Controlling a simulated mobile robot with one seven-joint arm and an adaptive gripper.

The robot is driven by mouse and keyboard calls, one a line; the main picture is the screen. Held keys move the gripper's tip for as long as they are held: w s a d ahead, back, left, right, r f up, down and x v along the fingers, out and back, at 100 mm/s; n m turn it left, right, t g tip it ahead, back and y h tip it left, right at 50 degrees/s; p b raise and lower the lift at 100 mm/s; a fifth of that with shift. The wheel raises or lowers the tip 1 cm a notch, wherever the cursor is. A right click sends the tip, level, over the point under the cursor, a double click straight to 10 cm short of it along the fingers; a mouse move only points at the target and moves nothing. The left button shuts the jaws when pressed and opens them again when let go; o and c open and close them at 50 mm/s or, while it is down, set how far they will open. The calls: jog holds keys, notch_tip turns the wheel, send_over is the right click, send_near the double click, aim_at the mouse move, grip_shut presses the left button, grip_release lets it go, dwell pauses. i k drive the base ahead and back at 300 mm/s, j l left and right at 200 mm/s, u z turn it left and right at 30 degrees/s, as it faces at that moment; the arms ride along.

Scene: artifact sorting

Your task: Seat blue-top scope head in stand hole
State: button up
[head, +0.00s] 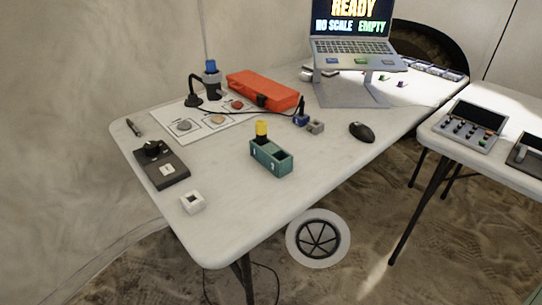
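A small blue-topped piece (210,68) stands upright at the back left of the table, on or in a dark scope-like device (213,88); I cannot tell how it is held there. A teal stand (269,158) with two square holes sits near the middle of the table. A yellow-topped piece (262,130) stands upright in its left hole. The right hole (280,158) looks dark and empty. My gripper is not in view.
An orange case (262,91) lies beside a white mat (203,131) with several stones. A black-knobbed box (161,165), white cube (192,202), small blue block (301,119), grey cube (316,127), mouse (361,132) and raised laptop (351,50) stand around. The table's front right is clear.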

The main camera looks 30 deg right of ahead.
aim_at(273, 157)
jog(key=i+j+z, duration=0.35)
jog(key=j+z, duration=0.15)
jog(key=i+j+z, duration=0.2)
jog(key=j+z, duration=0.3)
jog(key=j, duration=0.3)
jog(key=i+j+z, duration=0.1)
jog(key=j+z, duration=0.4)
jog(key=j, duration=0.25)
jog(key=k+j+z, duration=0.1)
jog(key=j+z, duration=0.4)
jog(key=j, duration=0.3)
jog(key=k+j+z, duration=0.2)
jog(key=j+z, duration=0.25)
jog(key=j, duration=0.3)
jog(key=i, duration=0.5)
jog(key=i+j+z, duration=0.1)
jog(key=i, duration=0.35)
